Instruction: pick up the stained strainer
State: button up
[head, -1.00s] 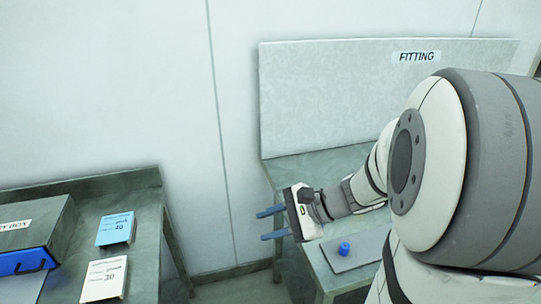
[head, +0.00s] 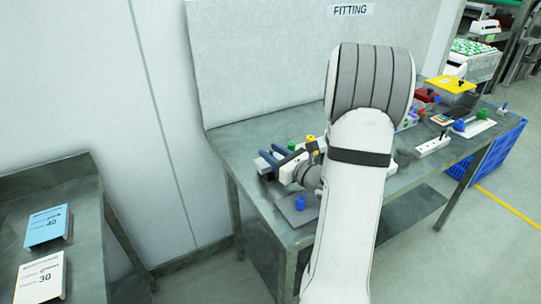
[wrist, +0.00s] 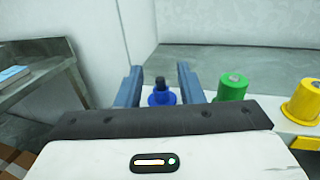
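My gripper (head: 269,154) is over the left end of the fitting table, its two blue fingers apart with nothing held. In the wrist view a blue piece with a dark top (wrist: 162,97) stands beyond the gripper body, seen between the open fingers (wrist: 159,74). To its right stand a green piece (wrist: 232,87) and a yellow piece (wrist: 303,101) with greyish tops. They also show in the head view, the green piece (head: 291,146) and the yellow piece (head: 311,143). I cannot tell which thing is the stained strainer.
The fitting table (head: 235,150) has a tall back panel (head: 260,70). Another blue piece (head: 300,202) stands on a grey plate near the front. A second table with cards (head: 45,226) is at left.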

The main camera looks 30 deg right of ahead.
jog(key=shift+x, duration=1.45)
jog(key=shift+f, duration=0.1)
jog(key=shift+c, duration=0.3)
grip_shut()
